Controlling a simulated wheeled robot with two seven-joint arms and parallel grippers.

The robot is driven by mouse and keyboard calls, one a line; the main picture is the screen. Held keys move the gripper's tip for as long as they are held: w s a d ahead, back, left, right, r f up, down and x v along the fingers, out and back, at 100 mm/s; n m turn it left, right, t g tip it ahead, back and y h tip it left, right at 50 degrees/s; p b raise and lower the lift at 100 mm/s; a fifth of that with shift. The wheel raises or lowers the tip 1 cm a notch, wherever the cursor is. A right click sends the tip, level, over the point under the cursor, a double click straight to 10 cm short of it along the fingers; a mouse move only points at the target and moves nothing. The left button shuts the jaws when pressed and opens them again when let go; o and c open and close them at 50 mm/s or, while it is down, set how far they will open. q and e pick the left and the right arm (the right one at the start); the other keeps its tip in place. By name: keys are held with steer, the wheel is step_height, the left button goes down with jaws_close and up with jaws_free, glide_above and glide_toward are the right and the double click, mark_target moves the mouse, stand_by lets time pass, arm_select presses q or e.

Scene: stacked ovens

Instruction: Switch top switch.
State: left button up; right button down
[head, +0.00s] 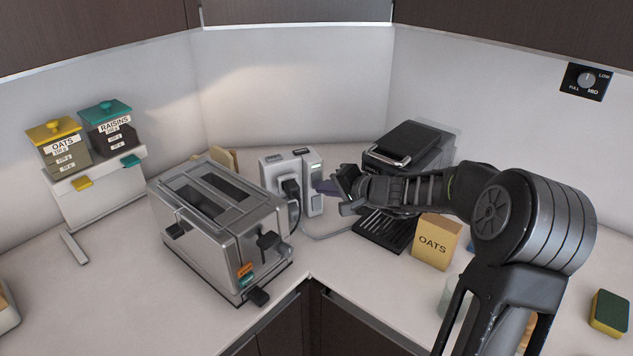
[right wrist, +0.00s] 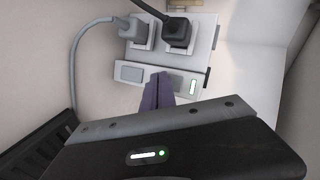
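A white power outlet unit (head: 275,172) stands on the counter near the back corner, with a switch strip (head: 314,181) on its right side. In the right wrist view the strip holds a lit switch (right wrist: 193,87) and a plain grey switch (right wrist: 131,74). The lit one matches the upper switch in the head view. My right gripper (head: 326,187) points at the strip from the right. Its purple fingertips (right wrist: 158,91) are together and empty, in front of the strip between the two switches. I cannot tell whether they touch it. My left gripper is out of view.
A black plug (right wrist: 177,33) and a grey plug (right wrist: 133,29) sit in the outlet. A steel toaster (head: 222,225) stands left of it, a black coffee machine (head: 410,148) behind my right arm. An oats box (head: 436,242) is under the arm.

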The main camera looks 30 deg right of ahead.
steer(key=shift+s+f+b, duration=0.15)
steer(key=shift+s+b, duration=0.2)
steer(key=s+b, duration=0.2)
steer(key=s, duration=0.1)
steer(key=s+b, duration=0.1)
steer(key=s, duration=0.1)
steer(key=shift+a+f, duration=0.35)
steer(key=shift+a, duration=0.05)
stand_by(0.6)
